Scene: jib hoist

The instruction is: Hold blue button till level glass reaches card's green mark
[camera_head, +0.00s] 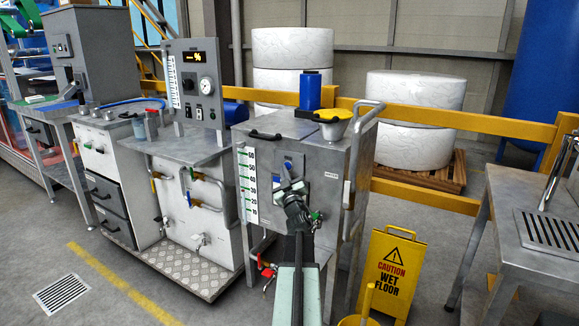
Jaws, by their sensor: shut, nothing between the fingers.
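A grey metal tank cabinet (325,165) stands in the middle of the view. On the left of its front is an upright white card (250,188) with numbers and green marks, at the level glass. The glass is too small to read a liquid level, and I cannot single out one green mark. A small panel with blue on it (289,160) is on the cabinet front, right of the card. My gripper (287,187) is shut and empty, just below the blue part in the picture. It partly hides the panel. I cannot tell whether it touches a button.
A yellow wet floor sign (386,272) stands at front right. A metal table (515,205) is at the right. Open floor lies at front left.

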